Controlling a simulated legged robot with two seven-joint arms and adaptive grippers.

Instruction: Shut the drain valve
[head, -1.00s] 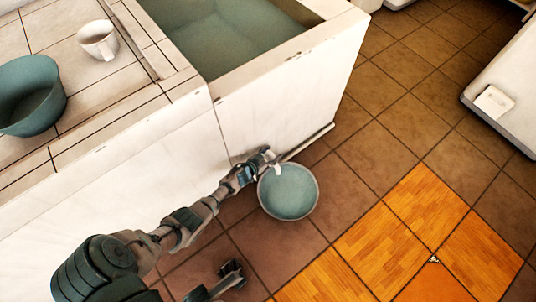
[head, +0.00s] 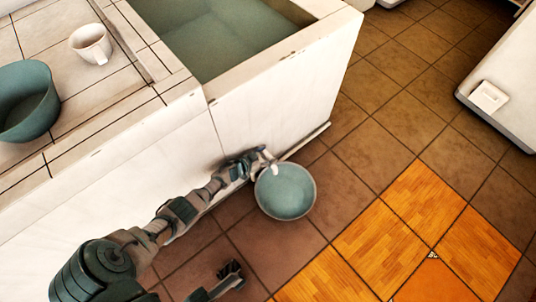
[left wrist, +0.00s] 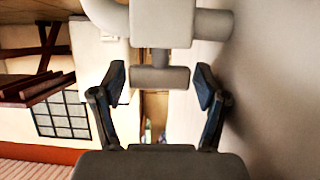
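The drain valve shows in the left wrist view as a pale grey body (left wrist: 160,22) with a short stub and crossbar handle (left wrist: 160,76) pointing toward me. My left gripper (left wrist: 160,84) is open, with one dark finger on each side of the handle; I see gaps, and no clear contact. In the head view my left gripper (head: 262,158) is low against the washbasin's white front wall, at the rim of a round basin on the floor. The valve is mostly hidden there. My right gripper (head: 230,271) is at the bottom edge, small and dark, its fingers unclear.
The water-filled metal basin (head: 285,191) stands on the tiles just below my left gripper. A pipe (head: 308,140) runs along the wall's foot. A white mug (head: 91,43) and green bowl (head: 27,101) stand on the counter.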

